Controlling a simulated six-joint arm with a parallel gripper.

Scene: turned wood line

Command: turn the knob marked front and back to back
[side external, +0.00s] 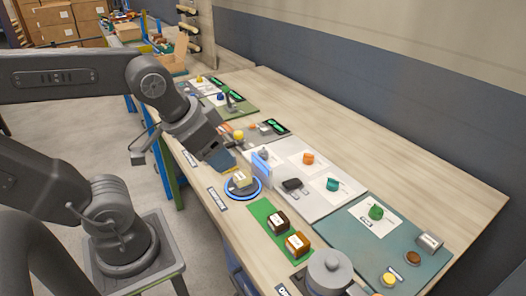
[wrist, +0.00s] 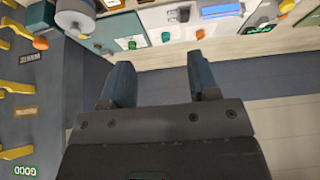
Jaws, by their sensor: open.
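Several small knobs stand on white cards along the bench panels in the side view: an orange one (side external: 308,158), a teal one (side external: 333,184) and a green one (side external: 376,212). The print on their cards is too small to read, so I cannot tell which is marked front and back. A green knob also shows in the wrist view (wrist: 132,44). My gripper (side external: 226,163) is just above a pale yellow block (side external: 240,180) on a round blue-rimmed stand, apart from the knobs. In the wrist view my gripper (wrist: 162,85) is open with nothing between its fingers.
Two brown blocks (side external: 288,232) sit on a green mat. A grey lidded cylinder (side external: 330,270) stands at the near end. The wood bench (side external: 380,150) is clear behind the panels.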

